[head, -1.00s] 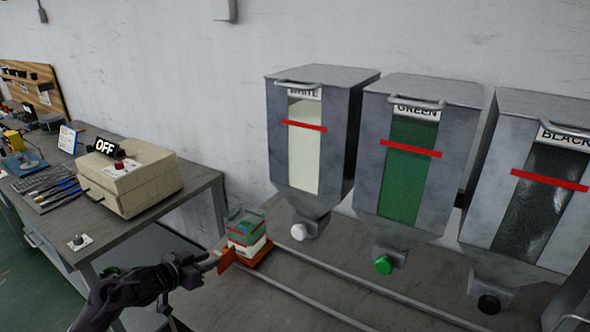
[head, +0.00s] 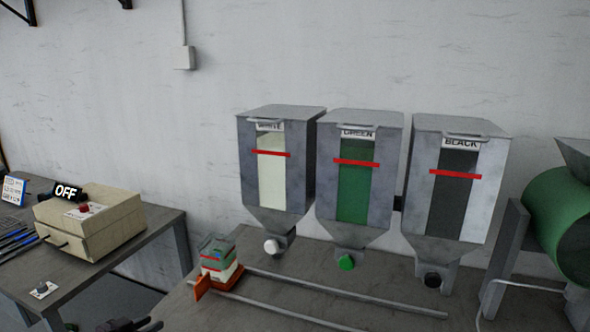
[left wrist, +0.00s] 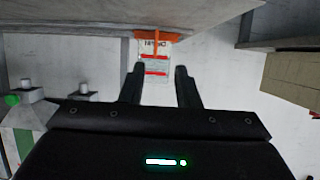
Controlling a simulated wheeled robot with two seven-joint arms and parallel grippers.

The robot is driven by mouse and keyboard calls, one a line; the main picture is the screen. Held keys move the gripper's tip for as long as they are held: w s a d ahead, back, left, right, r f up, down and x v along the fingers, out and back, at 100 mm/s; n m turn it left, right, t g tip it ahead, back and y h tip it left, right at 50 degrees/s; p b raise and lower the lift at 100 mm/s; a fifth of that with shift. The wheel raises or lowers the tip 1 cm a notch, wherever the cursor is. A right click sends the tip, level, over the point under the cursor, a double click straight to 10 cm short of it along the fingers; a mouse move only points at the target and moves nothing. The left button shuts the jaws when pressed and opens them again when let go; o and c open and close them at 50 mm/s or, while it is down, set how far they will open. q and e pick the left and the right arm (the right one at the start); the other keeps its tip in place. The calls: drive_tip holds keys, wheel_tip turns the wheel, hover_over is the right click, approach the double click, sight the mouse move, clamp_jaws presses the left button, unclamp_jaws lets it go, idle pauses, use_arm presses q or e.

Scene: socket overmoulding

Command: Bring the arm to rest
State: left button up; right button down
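My left gripper (head: 128,325) shows only in part at the bottom edge of the head view, in front of the bench. In the left wrist view my left gripper (left wrist: 160,88) has its two dark fingers apart with nothing held between them. A clear container (head: 217,258) with green and white contents sits on an orange sliding tray (head: 226,278) on the bench. The container (left wrist: 155,65) also shows upside down beyond the fingertips, apart from them. My right gripper is in neither view.
White (head: 271,180), green (head: 354,185) and black (head: 457,195) hoppers stand behind two rails (head: 345,292). A beige box (head: 90,222) with an OFF sign (head: 66,192) is on the left table. A green drum machine (head: 560,225) stands at right.

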use_arm(q)
drive_tip(key=s+d+f+n+g+y, duration=0.1)
drive_tip(key=s+f+g, duration=0.1)
drive_tip(key=s+f, duration=0.65)
drive_tip(key=s+d+f+n+g+y, duration=0.15)
drive_tip(key=s+f, duration=0.25)
drive_tip(key=f, duration=1)
drive_tip(key=s+d+f+g+y, duration=0.1)
drive_tip(key=s+f+g, duration=0.1)
drive_tip(key=s+f, duration=0.7)
drive_tip(key=s+d+f+g, duration=0.2)
drive_tip(key=s+f, duration=0.4)
drive_tip(key=s, duration=0.4)
drive_tip(key=s+d+f+g, duration=0.2)
drive_tip(key=s+d+f, duration=0.2)
drive_tip(key=s, duration=0.6)
drive_tip(key=s+d+f+g+y, duration=0.1)
drive_tip(key=s+d+f+g, duration=0.1)
drive_tip(key=s+f, duration=0.5)
drive_tip(key=s+d+m, duration=0.1)
drive_tip(key=s, duration=0.3)
drive_tip(key=shift+d+f, duration=0.2)
drive_tip(key=shift+f, duration=0.1)
